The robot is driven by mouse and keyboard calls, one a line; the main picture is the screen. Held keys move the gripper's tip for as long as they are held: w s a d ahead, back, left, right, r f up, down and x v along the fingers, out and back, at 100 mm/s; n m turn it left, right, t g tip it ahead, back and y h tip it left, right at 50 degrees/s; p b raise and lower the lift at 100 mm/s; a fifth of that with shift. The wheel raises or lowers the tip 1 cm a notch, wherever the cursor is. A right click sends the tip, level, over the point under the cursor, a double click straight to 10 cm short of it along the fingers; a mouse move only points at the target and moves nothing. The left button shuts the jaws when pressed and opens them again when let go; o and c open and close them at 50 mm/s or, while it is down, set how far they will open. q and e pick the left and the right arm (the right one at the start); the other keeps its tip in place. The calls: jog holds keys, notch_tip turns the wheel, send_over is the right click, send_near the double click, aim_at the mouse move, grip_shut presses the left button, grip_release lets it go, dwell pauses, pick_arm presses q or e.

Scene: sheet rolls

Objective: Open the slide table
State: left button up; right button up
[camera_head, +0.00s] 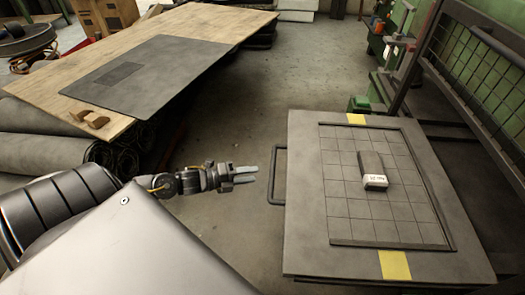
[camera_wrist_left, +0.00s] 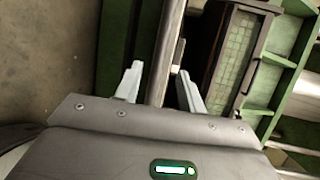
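The slide table (camera_head: 305,225) is a grey square plate with a gridded, framed area, at the right of the head view. Its dark U-shaped handle (camera_head: 272,176) sticks out from its left edge. The fingers are apart and hold nothing. In the left wrist view, a grey bar, seemingly the handle (camera_wrist_left: 166,45), runs between the open fingers of the left gripper (camera_wrist_left: 159,72). My right gripper is not in view.
A dark block with a white label (camera_head: 374,172) lies on the slide table's grid. A green machine frame (camera_head: 485,75) stands behind it on the right. A wooden table (camera_head: 215,22) with a dark sheet (camera_head: 185,60) is at the upper left, rolls beneath. Floor between the tables is clear.

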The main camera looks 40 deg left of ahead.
pick_arm(q)
jog(key=shift+v, duration=1.25)
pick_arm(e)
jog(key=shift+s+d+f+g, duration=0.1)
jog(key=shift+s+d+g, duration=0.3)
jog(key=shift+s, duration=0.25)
